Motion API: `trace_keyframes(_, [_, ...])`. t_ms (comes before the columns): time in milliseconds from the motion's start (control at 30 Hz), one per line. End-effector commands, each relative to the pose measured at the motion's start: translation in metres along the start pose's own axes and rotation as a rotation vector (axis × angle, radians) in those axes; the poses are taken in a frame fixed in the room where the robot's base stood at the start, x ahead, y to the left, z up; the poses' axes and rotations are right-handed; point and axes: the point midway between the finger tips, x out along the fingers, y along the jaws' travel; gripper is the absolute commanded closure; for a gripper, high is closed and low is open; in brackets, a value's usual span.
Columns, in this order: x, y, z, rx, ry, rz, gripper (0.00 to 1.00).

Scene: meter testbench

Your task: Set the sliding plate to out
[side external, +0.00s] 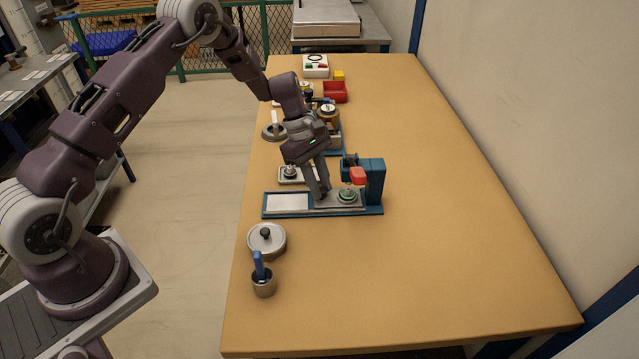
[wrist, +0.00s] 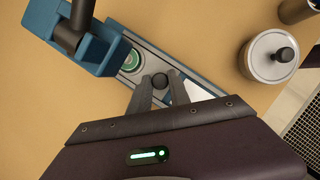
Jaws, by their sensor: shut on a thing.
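The sliding plate (side external: 330,205) is a grey plate in a long blue base (side external: 375,211). A round green-rimmed disc (side external: 347,196) rests on the plate and also shows in the wrist view (wrist: 131,60). The base's left half shows a bare pale bed (side external: 287,202). My gripper (side external: 322,202) is shut on the plate's dark round knob (wrist: 160,81), with a finger on each side. The fingers hide the knob in the side external view.
A lidded silver pot (side external: 267,238) and a small cup with a blue-handled tool (side external: 264,284) stand near the front left edge. Behind the base are another small plate fixture (side external: 290,174), a red bin (side external: 336,92) and a white box (side external: 315,65). The table's right side is clear.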

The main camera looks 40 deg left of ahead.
Motion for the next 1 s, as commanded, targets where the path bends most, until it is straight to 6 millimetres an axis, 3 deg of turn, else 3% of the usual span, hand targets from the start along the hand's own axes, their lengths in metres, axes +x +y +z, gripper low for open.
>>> trace_keyframes(367, [-0.003, -0.002, -0.004, -0.002, 0.001, 0.005, 1.00])
trace_keyframes(700, [-0.024, -0.056, -0.055, -0.005, 0.003, 0.005, 1.00])
trace_keyframes(1000, [-0.028, -0.070, -0.067, -0.001, 0.005, 0.003, 1.00])
